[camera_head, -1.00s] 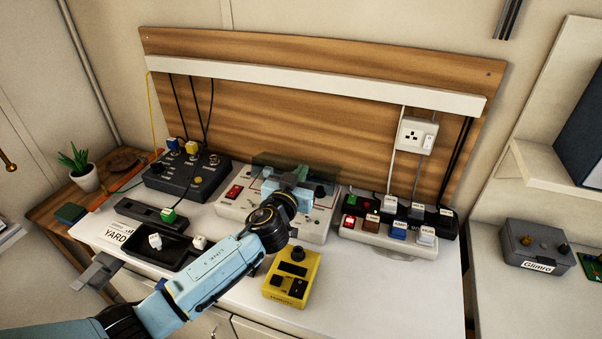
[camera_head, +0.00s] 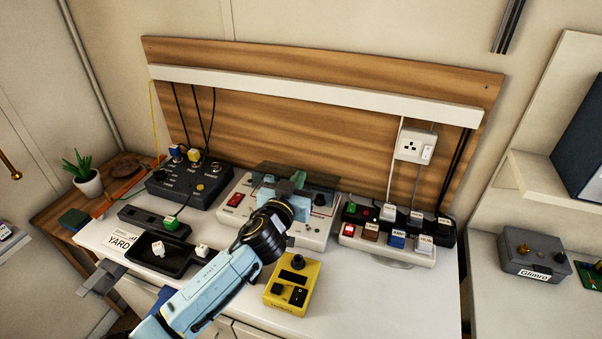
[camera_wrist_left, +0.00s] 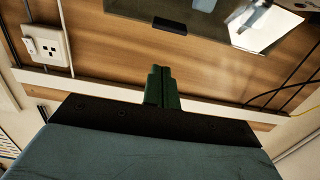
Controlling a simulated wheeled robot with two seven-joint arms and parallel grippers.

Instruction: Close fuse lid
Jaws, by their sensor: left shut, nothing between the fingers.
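The fuse lid (camera_head: 322,180) is a dark see-through panel at the back of the white fuse box (camera_head: 315,236). It looks raised and tilted, not flat on the box. In the left wrist view the glassy lid (camera_wrist_left: 225,20) with a small dark tab fills the top. My left gripper (camera_head: 297,180) is in front of the lid and hides part of it and of the box. Its green fingers (camera_wrist_left: 162,88) are together and empty. I cannot tell whether they touch the lid. My right gripper is not in view.
A yellow box (camera_head: 292,282) stands close to the right of my left forearm. A black control box (camera_head: 188,184) and a black tray (camera_head: 165,254) lie to the left. A power strip with labelled plugs (camera_head: 390,240) is to the right. Cables hang behind.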

